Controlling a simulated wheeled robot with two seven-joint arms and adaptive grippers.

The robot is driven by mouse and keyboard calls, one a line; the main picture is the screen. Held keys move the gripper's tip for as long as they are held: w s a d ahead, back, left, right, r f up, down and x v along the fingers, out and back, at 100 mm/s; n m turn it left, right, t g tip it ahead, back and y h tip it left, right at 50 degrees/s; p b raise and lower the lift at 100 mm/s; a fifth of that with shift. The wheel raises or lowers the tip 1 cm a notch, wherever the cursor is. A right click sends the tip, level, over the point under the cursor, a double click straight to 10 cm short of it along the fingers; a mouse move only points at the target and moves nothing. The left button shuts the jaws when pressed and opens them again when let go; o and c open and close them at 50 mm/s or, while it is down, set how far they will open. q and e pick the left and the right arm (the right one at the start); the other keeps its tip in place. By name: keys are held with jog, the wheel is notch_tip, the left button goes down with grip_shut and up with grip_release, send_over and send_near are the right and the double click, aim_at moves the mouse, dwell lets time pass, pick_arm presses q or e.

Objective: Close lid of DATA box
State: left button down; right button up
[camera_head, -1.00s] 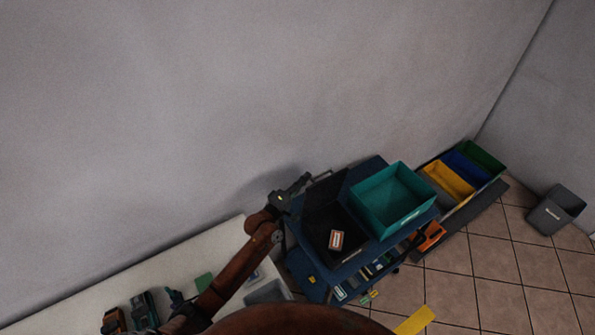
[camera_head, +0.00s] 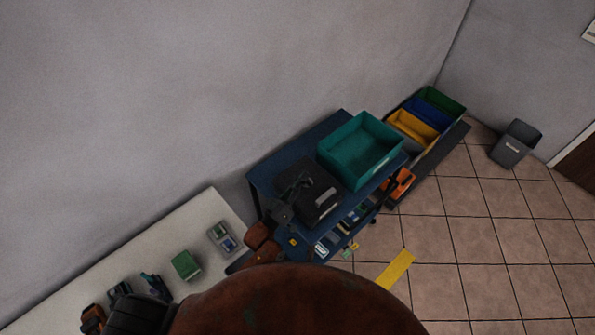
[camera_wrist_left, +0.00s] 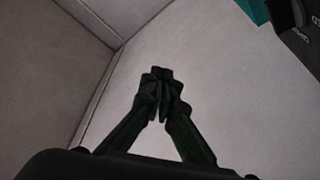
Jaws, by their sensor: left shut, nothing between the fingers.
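The DATA box is the dark box (camera_head: 322,200) on top of the blue cart (camera_head: 270,172). Its lid lies down over it; whether it is fully flush I cannot tell. A pale label shows on the box's front side. My left gripper (camera_head: 302,182) is over the lid's left part; whether it touches the lid I cannot tell. In the left wrist view its fingers (camera_wrist_left: 160,75) are shut with nothing between them. A dark piece (camera_wrist_left: 300,35) shows at that view's upper right corner. My right gripper is not in view.
A teal bin (camera_head: 350,165) stands beside the box on the cart. Yellow, blue and green bins (camera_head: 425,115) stand behind it. A white table (camera_head: 205,215) with several small devices is at the left. Tiled floor (camera_head: 480,220) is open at the right.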

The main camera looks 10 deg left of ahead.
pick_arm(q)
jog(key=shift+s+d+f+m+h+b, duration=0.4)
jog(key=shift+s+d+f+m+b, duration=0.05)
jog(key=shift+d+f+m, duration=0.25)
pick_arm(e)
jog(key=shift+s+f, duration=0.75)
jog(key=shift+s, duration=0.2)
pick_arm(q)
jog(key=shift+a, duration=0.1)
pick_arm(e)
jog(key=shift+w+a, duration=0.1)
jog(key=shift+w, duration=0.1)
pick_arm(q)
notch_tip(320, 180, up, 5)
jog(key=p, duration=0.4)
jog(key=w+a+f+b+v, duration=0.1)
jog(key=b+v, duration=0.2)
jog(key=v, duration=0.7)
jog(key=shift+a, duration=0.15)
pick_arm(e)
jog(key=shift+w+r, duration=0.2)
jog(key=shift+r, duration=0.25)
pick_arm(q)
jog(key=shift+f, duration=0.1)
